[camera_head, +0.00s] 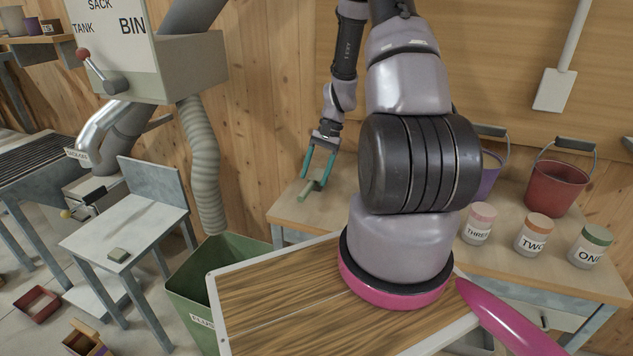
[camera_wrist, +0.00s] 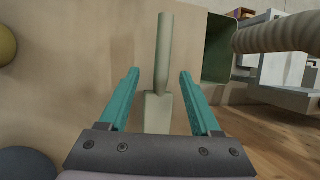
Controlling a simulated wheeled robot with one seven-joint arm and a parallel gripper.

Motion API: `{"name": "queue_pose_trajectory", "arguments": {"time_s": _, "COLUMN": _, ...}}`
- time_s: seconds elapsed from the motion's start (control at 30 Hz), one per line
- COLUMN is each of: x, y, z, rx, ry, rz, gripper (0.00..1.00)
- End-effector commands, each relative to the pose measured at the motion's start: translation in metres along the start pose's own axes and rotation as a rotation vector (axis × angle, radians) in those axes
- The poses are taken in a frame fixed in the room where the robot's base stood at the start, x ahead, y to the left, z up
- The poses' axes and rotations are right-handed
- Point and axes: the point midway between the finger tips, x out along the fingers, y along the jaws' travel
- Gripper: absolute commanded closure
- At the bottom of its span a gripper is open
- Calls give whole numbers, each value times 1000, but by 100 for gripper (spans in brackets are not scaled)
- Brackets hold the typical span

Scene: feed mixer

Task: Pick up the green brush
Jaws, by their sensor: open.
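The green brush (camera_head: 308,190) is dull pale green and lies on the wooden workbench (camera_head: 292,212), near its left end. It also shows in the wrist view (camera_wrist: 164,50), with a narrow round handle pointing away and a wider flat end nearer my gripper. My gripper (camera_head: 316,179) has teal fingers and is open above the brush. In the wrist view my gripper (camera_wrist: 160,74) has one finger on each side of the brush, with gaps on both sides. I cannot tell how far the fingertips are above the bench.
Tubs labelled THREE (camera_head: 479,226), TWO (camera_head: 533,237) and ONE (camera_head: 590,248) stand on the bench at right. A red bucket (camera_head: 555,187) and a purple bucket (camera_head: 488,176) stand behind them. A green bin (camera_head: 192,290) stands below the hose (camera_head: 204,165). Bench around the brush is clear.

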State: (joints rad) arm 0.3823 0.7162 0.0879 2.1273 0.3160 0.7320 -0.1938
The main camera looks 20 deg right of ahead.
Motion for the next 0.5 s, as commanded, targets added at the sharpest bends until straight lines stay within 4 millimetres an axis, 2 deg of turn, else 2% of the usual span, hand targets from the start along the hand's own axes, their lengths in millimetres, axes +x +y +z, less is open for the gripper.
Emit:
{"name": "queue_pose_trajectory", "arguments": {"time_s": 0.1, "x": 20, "y": -2, "z": -3, "rx": 1, "ry": -5, "rz": 2, "gripper": 36}}
{"name": "queue_pose_trajectory", "arguments": {"time_s": 0.23, "x": 37, "y": -2, "z": -4, "rx": 1, "ry": -3, "rz": 1, "gripper": 36}}
{"name": "queue_pose_trajectory", "arguments": {"time_s": 0.5, "x": 44, "y": -3, "z": -4, "rx": 0, "ry": 0, "rz": 0, "gripper": 36}}
